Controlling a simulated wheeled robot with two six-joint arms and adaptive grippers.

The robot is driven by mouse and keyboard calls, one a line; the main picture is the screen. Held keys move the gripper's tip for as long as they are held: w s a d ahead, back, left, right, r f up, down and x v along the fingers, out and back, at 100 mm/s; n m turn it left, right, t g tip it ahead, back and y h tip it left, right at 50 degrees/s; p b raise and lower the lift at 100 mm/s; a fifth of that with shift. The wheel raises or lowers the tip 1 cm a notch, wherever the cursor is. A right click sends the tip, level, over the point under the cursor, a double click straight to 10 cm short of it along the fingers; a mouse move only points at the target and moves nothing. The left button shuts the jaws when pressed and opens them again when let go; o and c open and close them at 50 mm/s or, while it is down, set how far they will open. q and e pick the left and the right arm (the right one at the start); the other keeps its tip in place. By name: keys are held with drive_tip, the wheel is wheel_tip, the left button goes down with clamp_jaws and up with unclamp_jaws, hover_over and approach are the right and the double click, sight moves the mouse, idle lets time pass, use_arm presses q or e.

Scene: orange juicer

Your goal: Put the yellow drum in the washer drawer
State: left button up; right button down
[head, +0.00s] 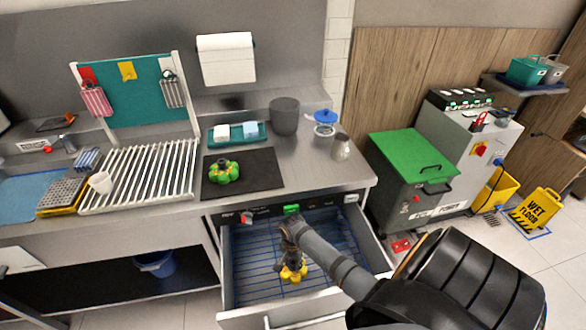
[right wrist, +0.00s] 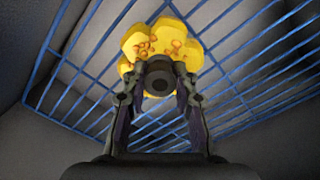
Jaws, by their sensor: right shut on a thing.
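The yellow drum (head: 292,271) is a lobed yellow piece with a dark hub. My right gripper (head: 289,250) is shut on it and holds it inside the open washer drawer (head: 252,262). In the right wrist view the drum (right wrist: 165,45) sits between the two fingers of the gripper (right wrist: 160,85), with the blue wire rack (right wrist: 255,75) of the drawer behind it. I cannot tell whether the drum touches the rack. My left gripper does not show.
A green lobed drum (head: 223,171) rests on a black mat (head: 262,168) on the counter above. A grey cup (head: 284,115) and a metal shaker (head: 341,147) stand nearby. The green-lidded machine (head: 409,157) is right of the drawer. A blue bucket (head: 155,263) sits below the counter.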

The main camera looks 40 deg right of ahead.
sight(293, 262)
drive_tip(key=shift+f, duration=0.15)
drive_tip(key=c, duration=1.1)
unclamp_jaws()
drive_tip(key=shift+o, duration=0.2)
wheel_tip(293, 262, up, 12)
drive_tip(key=p, duration=0.1)
drive_tip(key=shift+r, duration=0.2)
